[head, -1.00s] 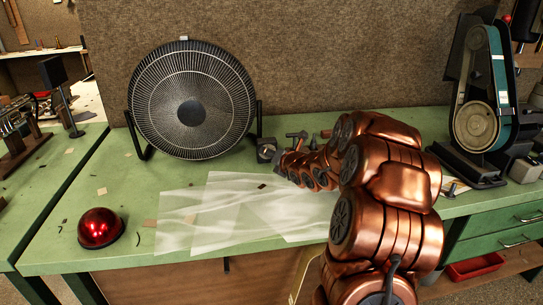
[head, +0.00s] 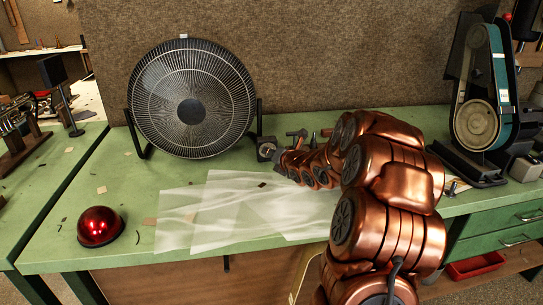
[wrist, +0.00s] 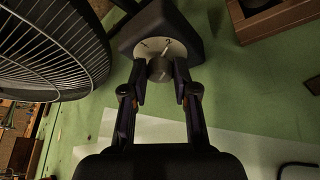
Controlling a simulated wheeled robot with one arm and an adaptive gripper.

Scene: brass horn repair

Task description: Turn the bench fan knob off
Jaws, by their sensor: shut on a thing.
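The bench fan (head: 192,99) stands on the green bench at the back left, with its round black grille facing forward. It also shows at the left of the wrist view (wrist: 50,45). The fan's control box (head: 267,149) sits just right of the fan. In the wrist view the box has a pale dial plate (wrist: 174,46) with marks, and a grey round knob (wrist: 159,69) at its centre. My gripper (wrist: 160,82) is shut on the knob, one finger on each side. In the head view my arm hides most of the gripper.
Thin translucent sheets (head: 230,215) lie on the bench in front of the fan. A red dome (head: 100,227) sits at the front left. A belt sander (head: 480,115) stands at the right. A wooden box (wrist: 272,18) is right of the control box in the wrist view.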

